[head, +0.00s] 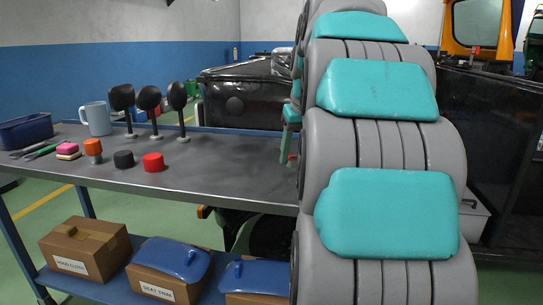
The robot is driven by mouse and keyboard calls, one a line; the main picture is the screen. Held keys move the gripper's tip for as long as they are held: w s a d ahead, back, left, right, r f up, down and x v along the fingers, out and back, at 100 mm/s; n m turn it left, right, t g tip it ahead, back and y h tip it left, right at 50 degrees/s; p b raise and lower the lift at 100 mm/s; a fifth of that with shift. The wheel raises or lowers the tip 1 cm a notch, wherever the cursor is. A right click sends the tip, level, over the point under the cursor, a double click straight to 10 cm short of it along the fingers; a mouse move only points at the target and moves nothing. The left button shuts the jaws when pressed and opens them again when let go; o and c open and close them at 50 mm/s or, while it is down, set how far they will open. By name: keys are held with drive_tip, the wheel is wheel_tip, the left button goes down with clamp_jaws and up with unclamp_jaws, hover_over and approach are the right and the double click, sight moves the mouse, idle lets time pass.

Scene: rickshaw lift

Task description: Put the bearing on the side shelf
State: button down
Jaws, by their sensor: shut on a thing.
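My own grey and teal arm fills the right middle of the head view. Its far end is hidden behind its nearer links, so my gripper and anything in it do not show. I cannot make out a bearing anywhere in view. No shelf in view can be identified for certain as the side shelf. A grey metal workbench (225,182) stands at the left, with a blue lower shelf (112,290) under it.
The bench holds a blue bin (25,131), a mug (96,118), an orange item (93,148), a black cap (123,159), a red cap (153,162) and black pads on stands (149,98). Boxes (85,248) fill the lower shelf. The bench's right part is clear.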

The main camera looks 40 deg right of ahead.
drive_tip(key=w+d, duration=0.2)
drive_tip(key=w, duration=0.2)
drive_tip(key=w+d+p, duration=0.1)
drive_tip(key=w+d, duration=0.2)
drive_tip(key=w, duration=0.1)
drive_tip(key=w+d+f, duration=0.1)
drive_tip(key=w+d, duration=0.2)
drive_tip(key=shift+w+f+p, duration=0.1)
drive_tip(key=shift+w+p, duration=0.25)
drive_tip(key=shift+w, duration=0.05)
drive_tip(key=shift+f, duration=1.8)
drive_tip(key=shift+f, duration=0.2)
drive_tip(key=c, duration=0.6)
unclamp_jaws()
drive_tip(key=shift+r, duration=0.1)
